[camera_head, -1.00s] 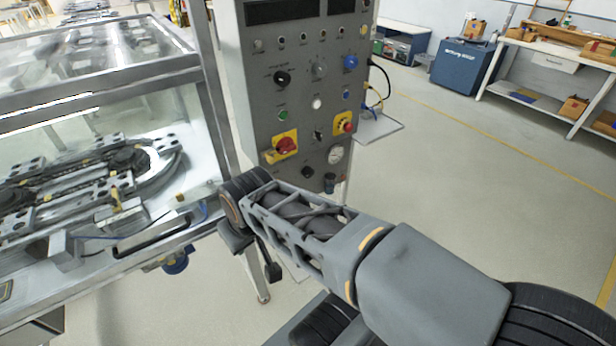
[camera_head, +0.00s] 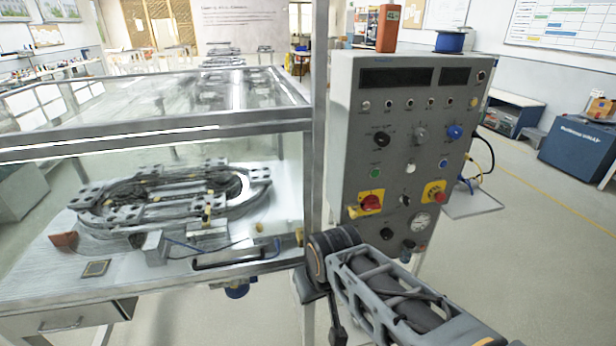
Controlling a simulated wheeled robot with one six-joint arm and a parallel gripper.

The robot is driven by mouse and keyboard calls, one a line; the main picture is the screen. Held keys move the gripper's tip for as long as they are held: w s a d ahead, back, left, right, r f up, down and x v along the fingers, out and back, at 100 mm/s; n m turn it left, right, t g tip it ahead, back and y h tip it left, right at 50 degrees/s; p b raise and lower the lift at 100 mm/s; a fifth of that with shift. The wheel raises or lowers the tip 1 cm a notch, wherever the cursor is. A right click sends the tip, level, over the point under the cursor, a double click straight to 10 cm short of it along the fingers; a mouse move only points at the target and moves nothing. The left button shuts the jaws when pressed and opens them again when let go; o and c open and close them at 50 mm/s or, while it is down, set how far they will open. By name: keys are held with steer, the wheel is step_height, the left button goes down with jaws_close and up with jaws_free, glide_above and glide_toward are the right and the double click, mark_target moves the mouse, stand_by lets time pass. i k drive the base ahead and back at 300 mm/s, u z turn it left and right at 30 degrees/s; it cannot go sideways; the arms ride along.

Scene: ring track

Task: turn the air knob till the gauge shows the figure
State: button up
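The grey control panel (camera_head: 345,130) stands right of centre. Its round white gauge (camera_head: 420,222) is at the lower right; the needle and figures are too small to read. A black knob (camera_head: 387,233) sits left of the gauge, and a small dark blue-grey fitting (camera_head: 407,252) sticks out below it. No label shows which of these is the air knob. My arm reaches in from the lower right, its joint just below and left of the panel.
A glass-sided enclosure (camera_head: 312,125) with a ring track (camera_head: 170,200) fills the left. The panel also bears black, grey and blue knobs and two red switches on yellow plates. A red object (camera_head: 388,28) and blue spool (camera_head: 453,41) stand on top.

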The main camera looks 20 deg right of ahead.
mark_target(386, 234)
steer(key=k, duration=0.5)
steer(key=z, duration=1.3)
steer(key=i, duration=0.25)
steer(key=u, duration=0.05)
steer(key=k, duration=0.45)
steer(key=z, duration=0.45)
steer(key=i, duration=0.5)
steer(key=u, duration=1.2)
